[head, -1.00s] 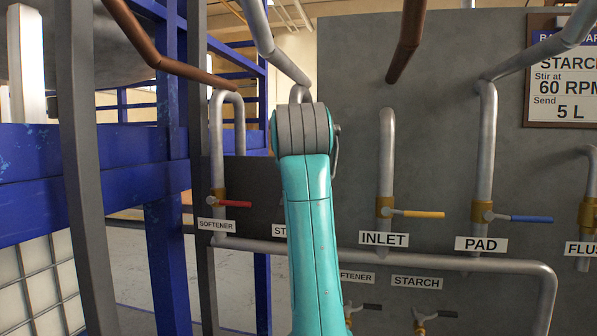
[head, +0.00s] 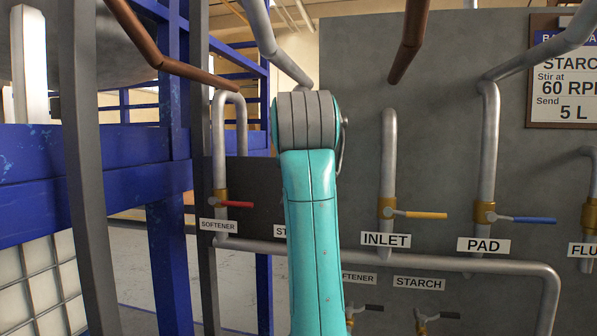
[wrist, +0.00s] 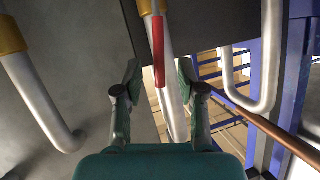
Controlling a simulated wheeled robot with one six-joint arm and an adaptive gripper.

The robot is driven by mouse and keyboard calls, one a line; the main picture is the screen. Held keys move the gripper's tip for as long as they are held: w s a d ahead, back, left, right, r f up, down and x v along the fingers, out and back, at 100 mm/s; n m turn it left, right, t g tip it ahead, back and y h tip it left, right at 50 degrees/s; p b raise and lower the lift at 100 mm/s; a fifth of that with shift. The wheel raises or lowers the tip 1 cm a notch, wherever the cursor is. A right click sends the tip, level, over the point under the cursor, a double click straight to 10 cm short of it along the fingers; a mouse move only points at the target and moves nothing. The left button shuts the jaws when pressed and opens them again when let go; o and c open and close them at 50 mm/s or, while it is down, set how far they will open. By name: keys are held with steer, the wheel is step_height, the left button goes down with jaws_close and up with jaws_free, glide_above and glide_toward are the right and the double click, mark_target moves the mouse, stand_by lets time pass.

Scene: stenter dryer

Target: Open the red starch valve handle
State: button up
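In the wrist view a red lever handle (wrist: 158,52) lies roughly along a grey pipe (wrist: 170,110), running from the brass valve body at the top edge. My gripper (wrist: 160,82) is open, one finger on each side of the handle, with gaps on both sides. In the head view my arm hides this valve and my gripper. Only the start "ST" of a label (head: 281,231) shows beside the arm. The softener valve's red handle (head: 236,204) sticks out sideways to the left of my arm, above its label (head: 217,226).
The inlet valve's yellow handle (head: 425,215) and the pad valve's blue handle (head: 534,220) are to the right. A horizontal pipe (head: 460,262) crosses below, with dark-handled valves (head: 373,308) under it. A brown pipe (wrist: 262,125) and blue frame (wrist: 270,70) stand right in the wrist view.

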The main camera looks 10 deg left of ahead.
steer(key=v, duration=0.8)
steer(key=shift+s, duration=0.2)
steer(key=shift+s+d, duration=0.1)
